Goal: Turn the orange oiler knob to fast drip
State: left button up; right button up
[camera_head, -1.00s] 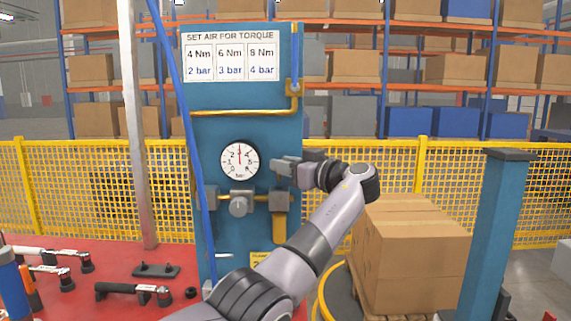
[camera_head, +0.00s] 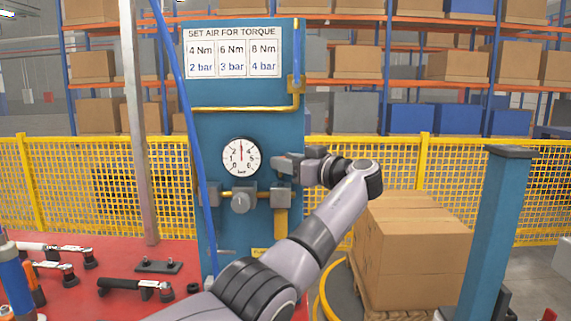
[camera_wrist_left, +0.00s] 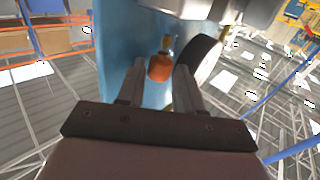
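The orange oiler knob (camera_wrist_left: 159,67) shows in the left wrist view, below a brass-coloured stem. It lies between the two fingers of my left gripper (camera_wrist_left: 161,65), with a narrow gap visible on each side. The fingers are open. In the head view my left gripper (camera_head: 282,163) is at the right part of the blue panel (camera_head: 270,125), just right of the round gauge (camera_head: 241,158). The knob cannot be made out there; the gripper and wrist cover that area. My right gripper is not in view.
A grey regulator knob (camera_head: 241,201) and fittings sit below the gauge. A blue hose (camera_head: 186,105) hangs before the panel's left edge. Tools lie on the red table (camera_head: 110,255). Stacked cartons (camera_head: 415,250) and a blue post (camera_head: 495,230) stand right. A yellow fence (camera_head: 470,190) is behind.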

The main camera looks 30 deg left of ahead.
pick_arm(q)
jog(key=shift+s+m+t+h+b, duration=0.15)
jog(key=shift+m+t+h+b, duration=0.35)
jog(key=shift+m+t, duration=0.7)
jog(key=shift+s+a+m+t+h, duration=0.1)
jog(key=shift+m+t+h, duration=0.2)
jog(key=shift+t, duration=0.5)
jog(key=shift+s+a+m+t+h, duration=0.1)
jog(key=shift+m+t+h, duration=0.15)
jog(key=shift+t, duration=0.55)
jog(key=s+d+m+t+h+p, duration=0.2)
jog(key=s+m+t+h, duration=0.5)
jog(key=h, duration=0.1)
jog(key=shift+s+t, duration=0.2)
jog(key=shift+t, duration=0.1)
jog(key=shift+s+r+m, duration=0.1)
jog(key=shift+r+m, duration=0.05)
jog(key=shift+m, duration=0.1)
